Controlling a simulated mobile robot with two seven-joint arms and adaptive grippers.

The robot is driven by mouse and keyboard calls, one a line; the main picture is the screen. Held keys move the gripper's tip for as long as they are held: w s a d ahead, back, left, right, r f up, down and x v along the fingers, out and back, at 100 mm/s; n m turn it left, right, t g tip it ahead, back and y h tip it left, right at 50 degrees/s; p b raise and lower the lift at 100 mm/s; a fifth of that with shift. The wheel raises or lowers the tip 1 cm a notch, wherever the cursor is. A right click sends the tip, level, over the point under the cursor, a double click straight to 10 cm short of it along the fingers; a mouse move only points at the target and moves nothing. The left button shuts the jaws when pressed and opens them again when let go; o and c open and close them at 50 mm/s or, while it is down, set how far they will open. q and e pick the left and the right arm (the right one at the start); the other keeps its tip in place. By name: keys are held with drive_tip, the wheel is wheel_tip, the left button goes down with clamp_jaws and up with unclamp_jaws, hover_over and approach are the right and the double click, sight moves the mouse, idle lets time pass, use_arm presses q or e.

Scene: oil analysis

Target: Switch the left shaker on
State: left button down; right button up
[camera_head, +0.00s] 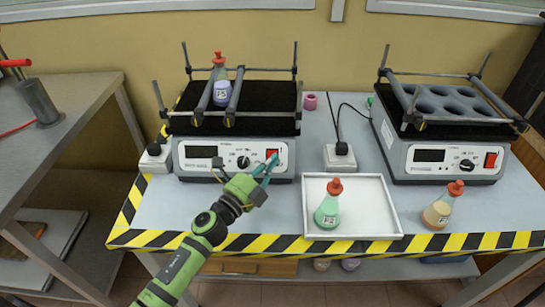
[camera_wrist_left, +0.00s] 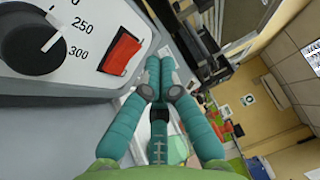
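The left shaker (camera_head: 232,178) stands at the back left of the table. Its front has a dark display (camera_head: 201,151), a black knob (camera_head: 243,162) and a red switch (camera_head: 272,153). The red switch also shows in the left wrist view (camera_wrist_left: 122,50), with the knob (camera_wrist_left: 32,40) to its left. My left gripper (camera_head: 270,160) is in front of the panel at the switch, partly covering it in the head view. In the left wrist view its teal fingers (camera_wrist_left: 160,70) are together, with nothing between them, just right of the switch. Contact cannot be told. My right gripper is not in view.
A flask (camera_head: 221,85) stands on the left shaker between bars. The right shaker (camera_head: 440,160) stands at the right. A white tray (camera_head: 375,215) holds a green flask (camera_head: 327,208); an orange flask (camera_head: 440,210) stands beside it. Power sockets (camera_head: 340,158) and cables lie between the shakers.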

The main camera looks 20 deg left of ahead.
use_arm(q)
drive_tip(key=shift+w+a+f, duration=0.1)
drive_tip(key=shift+w+a, duration=0.05)
drive_tip(key=shift+w, duration=0.2)
idle(0.8)
drive_tip(key=shift+w+f, duration=0.1)
drive_tip(key=shift+w, duration=0.05)
idle(0.4)
drive_tip(key=shift+w+a+b, duration=0.1)
drive_tip(key=shift+w+b, duration=0.15)
drive_tip(key=shift+b, duration=0.05)
